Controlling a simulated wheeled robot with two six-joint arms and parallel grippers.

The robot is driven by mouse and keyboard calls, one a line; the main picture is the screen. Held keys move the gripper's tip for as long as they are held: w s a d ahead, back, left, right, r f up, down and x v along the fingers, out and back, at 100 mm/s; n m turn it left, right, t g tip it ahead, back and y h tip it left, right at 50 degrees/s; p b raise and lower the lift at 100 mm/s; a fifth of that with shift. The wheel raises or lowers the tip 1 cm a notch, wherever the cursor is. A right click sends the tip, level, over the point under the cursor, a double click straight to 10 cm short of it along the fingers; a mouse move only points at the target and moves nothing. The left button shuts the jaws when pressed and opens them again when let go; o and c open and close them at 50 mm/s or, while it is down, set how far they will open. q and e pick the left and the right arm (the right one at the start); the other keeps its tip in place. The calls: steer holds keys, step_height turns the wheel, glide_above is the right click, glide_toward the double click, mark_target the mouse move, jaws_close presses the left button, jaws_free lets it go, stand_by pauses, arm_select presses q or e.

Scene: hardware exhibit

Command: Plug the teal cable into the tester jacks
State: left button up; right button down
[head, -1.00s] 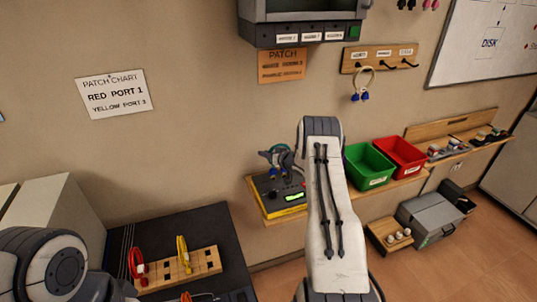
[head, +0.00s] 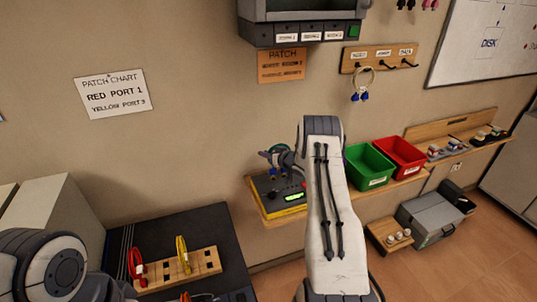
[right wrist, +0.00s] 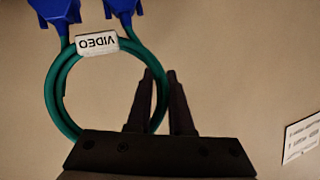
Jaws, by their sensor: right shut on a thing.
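The teal cable (right wrist: 55,92) is a coiled loop with a white VIDEO tag (right wrist: 97,44) and two blue plugs (right wrist: 57,8) at the top of the right wrist view. My right gripper (right wrist: 160,78) is shut on the right side of this loop. In the head view my right gripper (head: 270,156) is above the tester (head: 283,213), a grey and yellow box with a lit green display. A small blue plug (head: 272,172) hangs just above the tester; I cannot tell whether it touches. The jacks are too small to make out. My left gripper is out of view.
The tester stands on a wall shelf beside a green bin (head: 368,167) and a red bin (head: 399,158). A pale cable with blue plugs (head: 361,80) hangs on a hook rail (head: 362,57). A wooden patch block (head: 205,262) with red and yellow cables sits lower left.

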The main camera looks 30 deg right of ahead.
steer(key=shift+f+b, duration=1.05)
steer(key=shift+b, duration=0.2)
stand_by(1.7)
steer(key=c, duration=0.7)
jaws_free()
steer(key=shift+c, duration=0.2)
steer(key=shift+o, duration=0.7)
steer(key=o, duration=0.5)
steer(key=shift+w, duration=0.1)
